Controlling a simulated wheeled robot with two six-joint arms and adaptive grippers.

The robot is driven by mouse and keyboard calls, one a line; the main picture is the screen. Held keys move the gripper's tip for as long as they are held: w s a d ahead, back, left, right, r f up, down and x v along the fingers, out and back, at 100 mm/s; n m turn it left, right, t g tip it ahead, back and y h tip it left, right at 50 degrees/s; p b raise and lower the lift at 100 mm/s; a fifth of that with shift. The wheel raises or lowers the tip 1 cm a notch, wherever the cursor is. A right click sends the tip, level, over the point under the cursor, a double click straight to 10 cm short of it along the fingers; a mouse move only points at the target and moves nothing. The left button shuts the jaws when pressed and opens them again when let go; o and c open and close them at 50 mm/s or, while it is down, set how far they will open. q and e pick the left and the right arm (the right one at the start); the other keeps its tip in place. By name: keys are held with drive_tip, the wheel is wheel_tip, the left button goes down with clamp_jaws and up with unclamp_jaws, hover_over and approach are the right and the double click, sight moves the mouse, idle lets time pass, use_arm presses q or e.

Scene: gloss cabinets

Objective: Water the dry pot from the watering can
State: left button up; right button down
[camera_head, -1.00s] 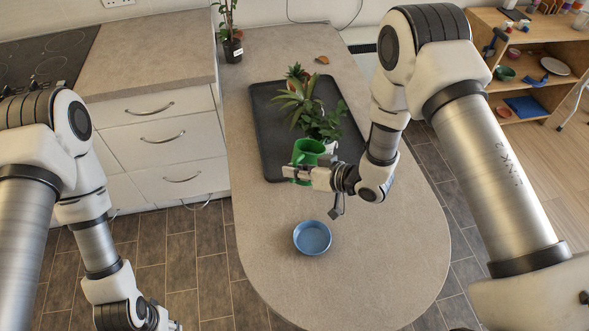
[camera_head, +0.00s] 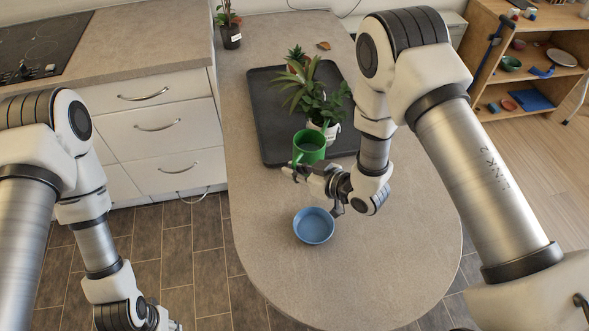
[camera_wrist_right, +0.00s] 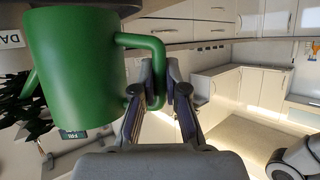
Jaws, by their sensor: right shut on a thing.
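The green watering can (camera_head: 309,146) is held by its handle in my right gripper (camera_head: 292,172), at the front edge of the black tray. It looks roughly upright; I cannot tell how high it is. In the right wrist view the can (camera_wrist_right: 75,65) fills the left, with its handle between the fingers of the gripper (camera_wrist_right: 165,78). Behind it, leafy plants (camera_head: 298,88) stand on the tray; a white pot (camera_head: 330,130) shows under one. I cannot tell which pot is dry. My left gripper (camera_head: 160,320) is partly cut off at the bottom edge.
A blue bowl (camera_head: 314,226) stands on the counter in front of the can. The black tray (camera_head: 270,110) holds the plants. Another dark pot with a plant (camera_head: 231,37) stands at the back left. The rounded front of the counter (camera_head: 350,285) is clear.

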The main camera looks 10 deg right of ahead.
sight(294, 163)
drive_tip(key=shift+f, duration=0.55)
use_arm(q)
drive_tip(key=shift+f, duration=0.55)
drive_tip(key=shift+r, duration=0.1)
use_arm(e)
drive_tip(key=shift+r, duration=0.15)
wheel_tip(294, 163, up, 5)
drive_tip(key=p, duration=0.3)
drive_tip(key=shift+p, duration=0.4)
use_arm(q)
wheel_tip(294, 163, up, 4)
drive_tip(key=shift+f, duration=0.15)
idle(0.3)
